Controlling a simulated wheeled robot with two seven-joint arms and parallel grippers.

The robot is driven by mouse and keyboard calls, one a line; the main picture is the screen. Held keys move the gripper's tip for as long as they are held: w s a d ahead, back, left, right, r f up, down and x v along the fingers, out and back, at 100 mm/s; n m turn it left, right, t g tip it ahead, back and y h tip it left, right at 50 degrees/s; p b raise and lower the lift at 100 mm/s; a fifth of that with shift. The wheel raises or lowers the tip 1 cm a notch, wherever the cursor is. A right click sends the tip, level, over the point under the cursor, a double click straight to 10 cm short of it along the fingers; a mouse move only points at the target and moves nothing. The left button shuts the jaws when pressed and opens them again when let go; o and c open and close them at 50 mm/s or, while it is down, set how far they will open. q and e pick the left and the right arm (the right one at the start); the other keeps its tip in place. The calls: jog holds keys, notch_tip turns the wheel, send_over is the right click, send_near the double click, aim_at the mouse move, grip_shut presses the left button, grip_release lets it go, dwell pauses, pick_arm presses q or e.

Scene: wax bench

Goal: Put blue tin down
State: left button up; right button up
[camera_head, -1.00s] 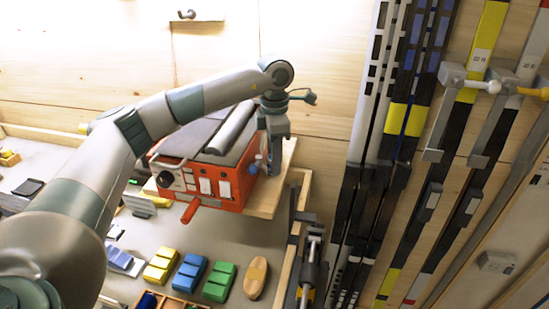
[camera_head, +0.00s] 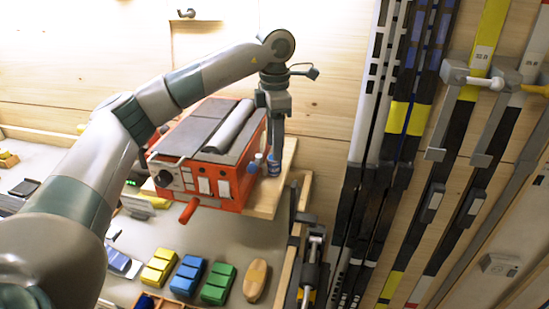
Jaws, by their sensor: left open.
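The blue tin (camera_head: 273,168) stands upright on the wooden board (camera_head: 262,207), close to the right side of the red and grey waxing machine (camera_head: 222,192). My left gripper (camera_head: 275,148) is open just above the tin, its fingers pointing down. Whether the fingertips still overlap the tin's top is hard to tell at this size. My right gripper is not in view.
Yellow (camera_head: 158,266), blue (camera_head: 188,275) and green (camera_head: 218,284) wax blocks and an oval brush (camera_head: 256,281) lie on the grey bench in front. A vise (camera_head: 312,262) is at the bench's right edge. Skis (camera_head: 395,150) stand upright along the wall at right.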

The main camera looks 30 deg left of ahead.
pick_arm(q)
notch_tip(320, 180, up, 7)
jog(key=b, duration=0.1)
jog(key=shift+o, duration=0.5)
